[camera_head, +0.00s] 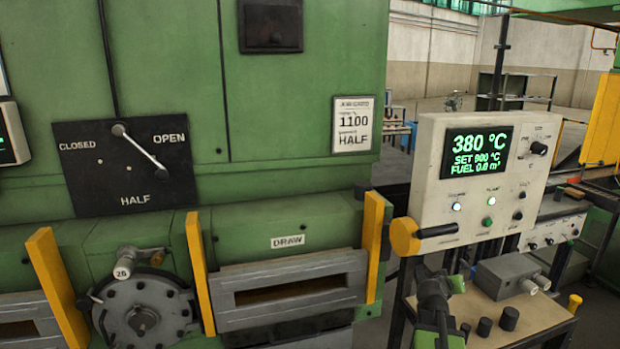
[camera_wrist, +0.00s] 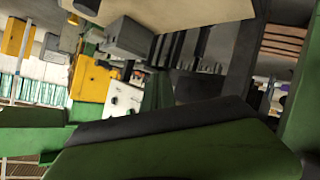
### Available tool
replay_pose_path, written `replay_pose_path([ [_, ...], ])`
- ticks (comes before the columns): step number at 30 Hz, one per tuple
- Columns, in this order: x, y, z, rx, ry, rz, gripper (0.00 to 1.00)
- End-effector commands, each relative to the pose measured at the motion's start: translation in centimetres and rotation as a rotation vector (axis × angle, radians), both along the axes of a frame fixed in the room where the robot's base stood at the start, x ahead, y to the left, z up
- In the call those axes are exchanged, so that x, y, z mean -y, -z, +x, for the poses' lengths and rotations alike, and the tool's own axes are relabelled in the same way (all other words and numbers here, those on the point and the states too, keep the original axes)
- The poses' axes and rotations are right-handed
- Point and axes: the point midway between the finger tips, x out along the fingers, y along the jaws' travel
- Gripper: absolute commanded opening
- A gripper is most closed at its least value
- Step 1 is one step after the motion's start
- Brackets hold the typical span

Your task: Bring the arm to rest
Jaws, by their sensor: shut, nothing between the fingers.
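My arm shows at the bottom of the head view, in green and dark grey, standing before the small table under the control panel. My gripper (camera_head: 436,290) is at its upper end, small and partly hard to make out; it is shut with nothing in it. In the wrist view, green and dark parts of my own arm fill the lower half, and the scene appears tilted.
The table (camera_head: 535,318) beside my arm carries a grey box (camera_head: 512,277) and dark cylinders. The green furnace (camera_head: 290,90) stands left, with a damper lever (camera_head: 140,147) and a draw door (camera_head: 290,290).

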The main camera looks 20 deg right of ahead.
Motion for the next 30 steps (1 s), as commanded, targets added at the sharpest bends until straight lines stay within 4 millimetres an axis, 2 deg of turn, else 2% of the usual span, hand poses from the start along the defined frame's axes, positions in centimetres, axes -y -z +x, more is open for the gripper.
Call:
replay_pose_path([
  [1,-4.1,1.8,1.3,-0.041,-0.017,0.075,0.0],
  [4,-12.0,5.6,2.4,-0.151,-0.051,0.235,0.0],
  [7,-20.3,8.7,2.5,-0.277,-0.105,0.38,0.0],
  [10,-28.8,11.2,1.5,-0.421,-0.176,0.513,0.0],
  [12,-34.4,12.4,0.1,-0.526,-0.23,0.595,0.0],
  [15,-41.1,13.4,-2.2,-0.663,-0.306,0.688,0.0],
  [18,-45.5,13.7,-4.3,-0.766,-0.363,0.747,0.0],
  [21,-47.5,13.8,-5.5,-0.822,-0.392,0.779,0.0],
  [24,-48.0,13.8,-5.9,-0.84,-0.4,0.787,0.0],
  [30,-47.9,13.8,-5.9,-0.837,-0.398,0.787,0.0],
])
